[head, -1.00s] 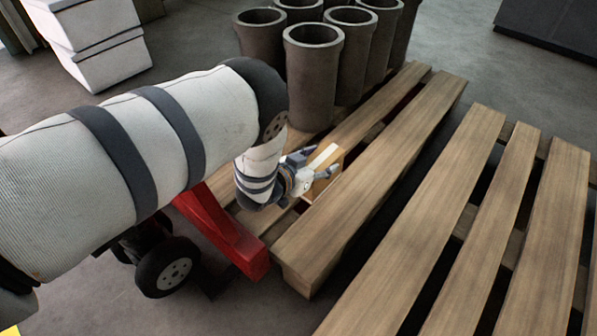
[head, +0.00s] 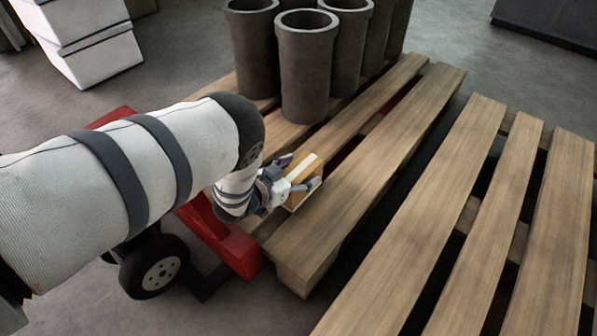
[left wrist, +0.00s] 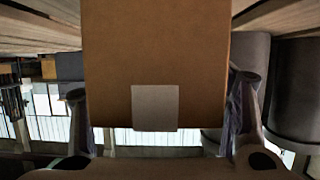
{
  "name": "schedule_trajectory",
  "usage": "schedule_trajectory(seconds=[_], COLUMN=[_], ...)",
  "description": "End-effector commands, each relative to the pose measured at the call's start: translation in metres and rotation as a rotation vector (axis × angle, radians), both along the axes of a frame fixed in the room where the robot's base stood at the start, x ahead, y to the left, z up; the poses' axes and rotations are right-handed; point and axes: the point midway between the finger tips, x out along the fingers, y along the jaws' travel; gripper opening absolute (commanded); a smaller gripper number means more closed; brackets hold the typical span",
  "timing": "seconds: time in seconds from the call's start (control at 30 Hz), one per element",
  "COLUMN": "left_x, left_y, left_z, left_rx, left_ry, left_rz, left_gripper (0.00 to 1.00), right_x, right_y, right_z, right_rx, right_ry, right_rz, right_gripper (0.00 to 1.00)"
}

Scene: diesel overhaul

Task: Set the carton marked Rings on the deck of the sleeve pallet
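A small brown carton (head: 303,176) with a pale tape strip is at the near end of the sleeve pallet (head: 335,222). My left gripper (head: 303,180) is around it, one finger on each side. In the left wrist view the carton (left wrist: 155,60) fills the middle, with a pale label or tape patch, between the two fingers (left wrist: 160,115). No Rings marking is readable. The carton is low over the deck boards; I cannot tell whether it touches them. Dark cylinder sleeves (head: 305,75) stand upright on the pallet behind it. My right gripper is not in view.
A red pallet jack (head: 225,240) with a black wheel stands at the pallet's near left. A second, empty wooden pallet (head: 470,210) lies to the right across a gap. White stacked boxes (head: 85,40) are at the back left. The near deck boards are largely clear.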

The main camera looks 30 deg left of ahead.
Motion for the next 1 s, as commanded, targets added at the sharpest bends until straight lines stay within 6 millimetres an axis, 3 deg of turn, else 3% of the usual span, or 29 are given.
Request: schedule_trajectory(seconds=[0.27, 0.7, 1.0], left_x=[0.000, -0.094, -0.110], left_y=[0.000, 0.016, 0.017], left_z=[0.005, 0.048, 0.049], left_rx=[0.000, 0.000, 0.000], left_ry=[-0.001, -0.002, -0.001], left_rz=[0.000, 0.002, 0.000], left_gripper=[0.70, 0.70, 0.70], right_x=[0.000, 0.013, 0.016], right_y=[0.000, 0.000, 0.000], right_z=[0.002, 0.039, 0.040], right_rx=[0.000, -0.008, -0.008], right_ry=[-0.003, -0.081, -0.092], right_rz=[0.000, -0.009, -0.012], right_gripper=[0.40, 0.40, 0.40])
